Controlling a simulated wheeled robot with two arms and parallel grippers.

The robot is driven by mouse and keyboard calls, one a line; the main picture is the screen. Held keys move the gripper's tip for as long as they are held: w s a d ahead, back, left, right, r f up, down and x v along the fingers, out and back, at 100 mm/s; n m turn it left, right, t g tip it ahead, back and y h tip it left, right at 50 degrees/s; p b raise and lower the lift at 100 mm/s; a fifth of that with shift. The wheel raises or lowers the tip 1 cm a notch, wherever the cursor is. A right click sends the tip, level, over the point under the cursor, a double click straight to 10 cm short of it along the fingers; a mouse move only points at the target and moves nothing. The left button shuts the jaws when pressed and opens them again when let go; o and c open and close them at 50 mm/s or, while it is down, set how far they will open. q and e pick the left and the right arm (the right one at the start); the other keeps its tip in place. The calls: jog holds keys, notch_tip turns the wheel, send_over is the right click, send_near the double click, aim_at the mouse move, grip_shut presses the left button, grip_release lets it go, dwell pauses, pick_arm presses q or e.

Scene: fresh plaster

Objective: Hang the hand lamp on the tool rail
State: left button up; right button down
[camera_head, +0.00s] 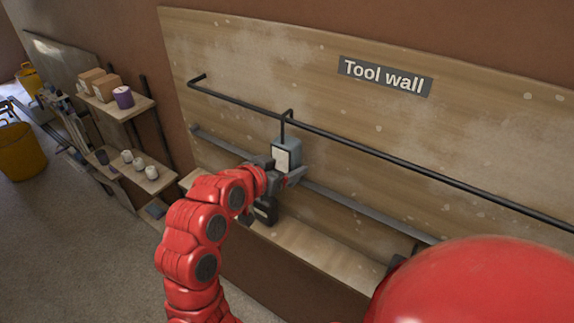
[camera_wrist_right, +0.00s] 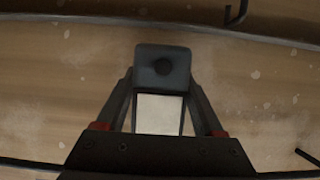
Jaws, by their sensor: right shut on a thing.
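The hand lamp (camera_head: 288,152) has a blue-grey body with a pale front panel and a thin black hook (camera_head: 284,128) on top. My right gripper (camera_head: 284,172) is shut on its body in front of the tool wall. In the right wrist view the lamp (camera_wrist_right: 162,66) stands between the two fingers of the gripper (camera_wrist_right: 162,100). The black tool rail (camera_head: 240,102) runs along the board. In the head view the hook's bent top overlaps the rail; I cannot tell whether it rests on it. My left gripper is not in view.
A grey bar (camera_head: 350,198) runs below the rail, above a wooden ledge (camera_head: 300,246). A dark object (camera_head: 265,211) is below my gripper. Shelves (camera_head: 140,106) with boxes, a purple-wrapped roll and small pale items stand at left, near a yellow bucket (camera_head: 20,152). The rail to the right looks empty.

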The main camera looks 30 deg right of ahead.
grip_release()
jog(key=shift+a, duration=0.1)
